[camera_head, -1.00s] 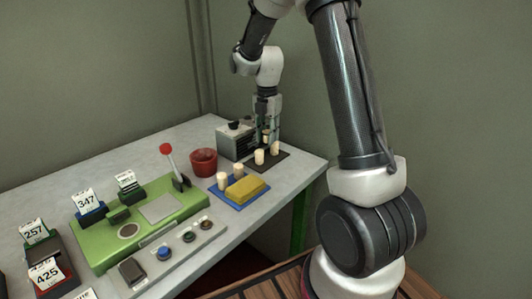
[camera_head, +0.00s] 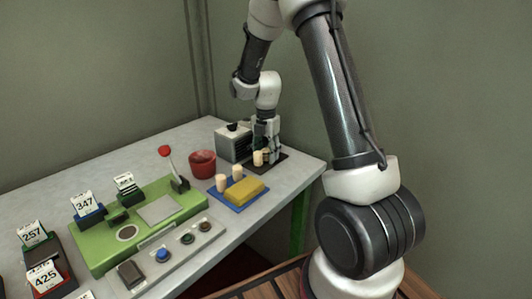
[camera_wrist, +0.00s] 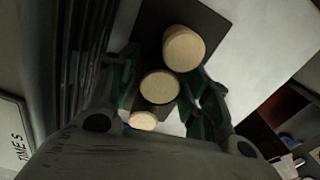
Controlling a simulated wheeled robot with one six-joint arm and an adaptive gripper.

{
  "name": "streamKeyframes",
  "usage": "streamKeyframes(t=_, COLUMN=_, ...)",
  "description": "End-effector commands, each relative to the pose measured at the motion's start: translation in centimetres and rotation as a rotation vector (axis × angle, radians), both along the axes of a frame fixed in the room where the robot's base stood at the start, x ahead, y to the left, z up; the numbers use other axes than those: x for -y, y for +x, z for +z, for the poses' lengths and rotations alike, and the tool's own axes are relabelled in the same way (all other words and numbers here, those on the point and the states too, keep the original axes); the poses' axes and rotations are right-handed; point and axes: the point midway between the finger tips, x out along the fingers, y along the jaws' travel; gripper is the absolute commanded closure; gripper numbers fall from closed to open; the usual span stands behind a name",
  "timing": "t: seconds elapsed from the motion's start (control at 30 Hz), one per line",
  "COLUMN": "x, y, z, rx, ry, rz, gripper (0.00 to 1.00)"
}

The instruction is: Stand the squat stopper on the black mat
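The black mat (camera_head: 288,166) lies at the far right corner of the table; its dark surface also shows in the wrist view (camera_wrist: 208,18). My gripper (camera_head: 267,155) is low over the mat. In the wrist view, a pale cork stopper (camera_wrist: 160,85), seemingly the squat one, sits between the fingers, which look closed on its sides. A second stopper (camera_wrist: 184,45) stands on the mat just beyond it, and a third (camera_wrist: 144,121) shows partly below it. In the head view one stopper (camera_head: 258,159) shows beside the gripper; the others there are largely hidden by the fingers.
A green panel with a red-topped lever (camera_head: 165,151) stands farther left.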

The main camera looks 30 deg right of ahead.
Motion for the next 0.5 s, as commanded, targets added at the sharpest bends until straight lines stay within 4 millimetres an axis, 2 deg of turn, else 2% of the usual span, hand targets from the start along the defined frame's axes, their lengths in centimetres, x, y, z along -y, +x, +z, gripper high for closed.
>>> streamKeyframes(t=0.33, x=0.0, y=0.0, z=0.3, rx=0.000, ry=0.000, rz=0.000, gripper=0.47)
streamKeyframes(t=0.5, x=0.0, y=0.1, z=2.7, rx=0.005, ry=0.000, rz=0.000, gripper=0.47)
